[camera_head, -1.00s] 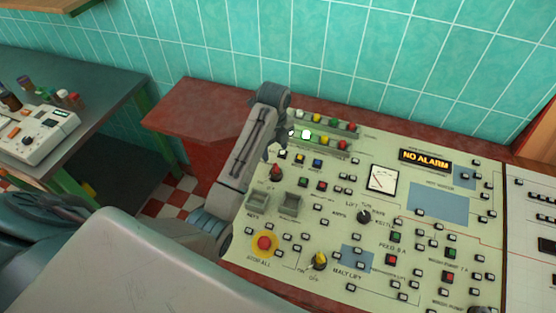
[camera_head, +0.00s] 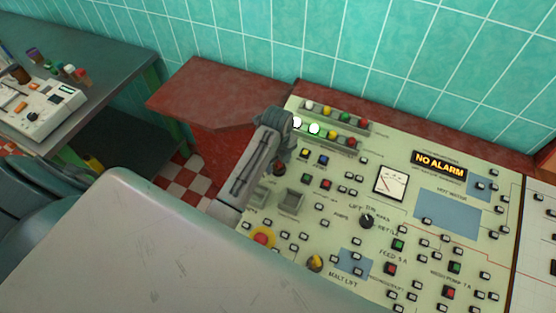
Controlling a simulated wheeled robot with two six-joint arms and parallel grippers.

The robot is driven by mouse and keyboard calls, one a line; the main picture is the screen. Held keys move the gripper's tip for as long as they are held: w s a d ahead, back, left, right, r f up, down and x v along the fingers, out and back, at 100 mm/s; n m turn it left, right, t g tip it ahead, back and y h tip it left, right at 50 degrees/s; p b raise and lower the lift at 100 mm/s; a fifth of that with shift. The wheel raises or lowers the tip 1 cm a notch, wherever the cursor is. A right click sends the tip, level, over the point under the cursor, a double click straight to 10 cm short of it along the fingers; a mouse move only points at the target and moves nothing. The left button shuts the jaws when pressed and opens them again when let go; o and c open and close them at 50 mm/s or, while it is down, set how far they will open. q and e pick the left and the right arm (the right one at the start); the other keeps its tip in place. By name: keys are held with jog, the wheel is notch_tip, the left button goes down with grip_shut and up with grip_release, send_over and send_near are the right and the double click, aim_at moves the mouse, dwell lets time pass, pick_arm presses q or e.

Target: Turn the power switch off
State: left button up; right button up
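The pale green control panel (camera_head: 375,245) fills the lower right of the head view. A dark red rotary knob (camera_head: 279,168) sits near its upper left; it may be the power switch, but its label is unreadable and its setting cannot be made out. My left gripper (camera_head: 284,151) is just above this knob and partly covers the area around it. Whether it touches the knob cannot be told. Its fingers are too small and dark to tell open from shut. My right gripper is not in view.
A yellow-ringed red stop button (camera_head: 263,237) and a yellow rotary knob (camera_head: 315,263) lie lower on the panel. Rows of coloured lamps (camera_head: 337,113) line its top. A lit NO ALARM display (camera_head: 439,164) and a dial meter (camera_head: 390,182) stand right. A red counter (camera_head: 205,95) adjoins the panel.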

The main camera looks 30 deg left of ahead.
pick_arm(q)
jog(key=c, duration=0.9)
jog(key=shift+o, duration=0.2)
jog(key=shift+n, duration=0.7)
jog(key=shift+s+n, duration=0.1)
jog(key=shift+n, duration=3.4)
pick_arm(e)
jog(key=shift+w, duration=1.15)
pick_arm(q)
jog(key=shift+s+n, duration=0.1)
jog(key=shift+n, duration=0.3)
